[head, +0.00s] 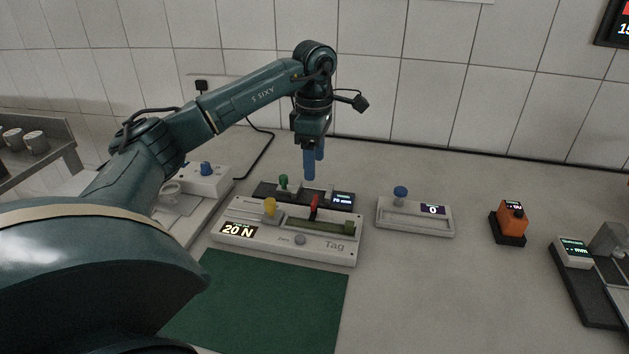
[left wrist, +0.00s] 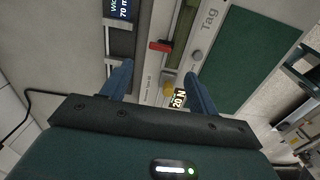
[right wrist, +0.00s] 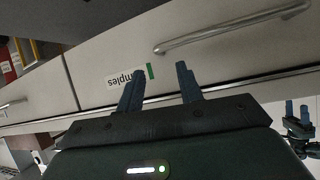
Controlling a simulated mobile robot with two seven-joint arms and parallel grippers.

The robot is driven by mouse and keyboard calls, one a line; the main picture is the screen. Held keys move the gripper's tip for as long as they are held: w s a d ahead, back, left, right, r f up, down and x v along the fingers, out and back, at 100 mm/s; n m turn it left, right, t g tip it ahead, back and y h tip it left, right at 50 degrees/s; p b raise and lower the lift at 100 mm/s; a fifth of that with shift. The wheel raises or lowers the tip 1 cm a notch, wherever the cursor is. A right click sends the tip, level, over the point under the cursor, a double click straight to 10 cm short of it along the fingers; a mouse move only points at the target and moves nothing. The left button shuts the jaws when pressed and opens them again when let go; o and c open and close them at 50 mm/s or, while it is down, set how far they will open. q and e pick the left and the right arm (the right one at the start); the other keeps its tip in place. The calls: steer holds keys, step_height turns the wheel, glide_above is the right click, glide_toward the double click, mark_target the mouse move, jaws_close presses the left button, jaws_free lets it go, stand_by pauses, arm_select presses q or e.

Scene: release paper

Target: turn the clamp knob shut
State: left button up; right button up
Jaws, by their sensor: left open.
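A pale tester (head: 285,241) marked "20 N" and "Tag" stands behind a green mat. It carries a yellow knob (head: 270,207) at its left, a red lever-like piece (head: 314,207) and a grey button. A dark unit with a green knob (head: 283,182) and a small display sits just behind it. I cannot tell which knob is the clamp knob. My left gripper (head: 313,172) is open and empty, pointing down above the dark unit. In the left wrist view the yellow knob (left wrist: 168,89) and red piece (left wrist: 160,46) show between and beyond its fingers. My right gripper (right wrist: 160,72) is open and empty.
The green mat (head: 265,305) is bare. My right gripper faces drawer fronts with a metal handle (right wrist: 230,28).

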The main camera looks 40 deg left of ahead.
arm_select(q)
steer(key=shift+r, duration=1.85)
